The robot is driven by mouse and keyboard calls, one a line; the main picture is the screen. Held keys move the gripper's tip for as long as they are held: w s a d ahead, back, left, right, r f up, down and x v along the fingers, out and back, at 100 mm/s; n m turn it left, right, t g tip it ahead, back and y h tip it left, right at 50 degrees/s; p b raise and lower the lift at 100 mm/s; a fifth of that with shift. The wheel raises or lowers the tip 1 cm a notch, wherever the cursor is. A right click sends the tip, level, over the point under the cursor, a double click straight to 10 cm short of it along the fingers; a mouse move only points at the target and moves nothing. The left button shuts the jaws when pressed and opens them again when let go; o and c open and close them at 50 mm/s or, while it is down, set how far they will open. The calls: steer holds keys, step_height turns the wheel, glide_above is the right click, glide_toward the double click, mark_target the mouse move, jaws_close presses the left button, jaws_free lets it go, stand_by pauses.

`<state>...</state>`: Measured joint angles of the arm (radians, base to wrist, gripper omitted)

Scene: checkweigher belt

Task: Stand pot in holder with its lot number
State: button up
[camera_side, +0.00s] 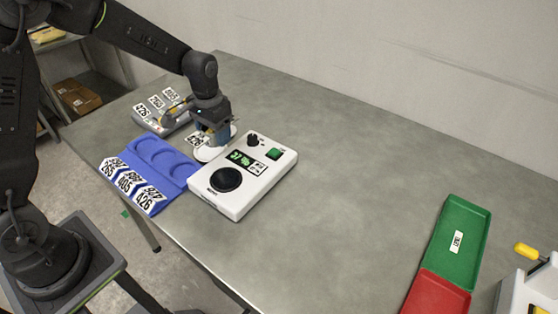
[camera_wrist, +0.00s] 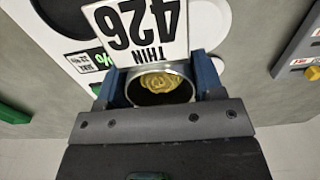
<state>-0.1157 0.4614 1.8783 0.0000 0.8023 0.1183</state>
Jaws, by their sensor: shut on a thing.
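My gripper (camera_side: 213,138) is shut on a small round pot (camera_wrist: 163,84), with its blue jaws on either side. In the wrist view the pot's dark open top shows a yellow content. A white label reading 426 THIN (camera_wrist: 148,28) shows upside down against the pot's far side; whether it is fixed to the pot I cannot tell. In the side view the gripper mostly hides the pot, behind the scale's left corner. The blue holder (camera_side: 176,184) lies left of the scale, with round recesses and front labels reading 265, 405 and 426 from left to right.
The white scale (camera_side: 229,206) has a black round plate, a lit display and a green button. Behind the blue holder stands a grey rack (camera_side: 154,128) with number cards. Green (camera_side: 484,217) and red (camera_side: 437,292) trays lie far right. The middle table is clear.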

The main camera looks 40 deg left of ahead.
steer(key=w+d, duration=0.2)
steer(key=w+d+r, duration=0.1)
steer(key=w+d, duration=0.2)
steer(key=shift+w+d+r, duration=0.2)
steer(key=shift+w+d, duration=0.05)
steer(key=shift+w, duration=0.05)
steer(key=w+d+r, duration=0.2)
steer(key=w+d, duration=0.3)
steer(key=d, duration=0.4)
glide_above(325, 182)
steer(key=f, duration=0.7)
steer(key=shift+a, duration=0.35)
steer(key=shift+d+f, duration=0.2)
steer(key=shift+d, duration=0.15)
steer(key=shift+f, duration=1.9)
steer(key=shift+f, duration=0.15)
steer(key=o, duration=1)
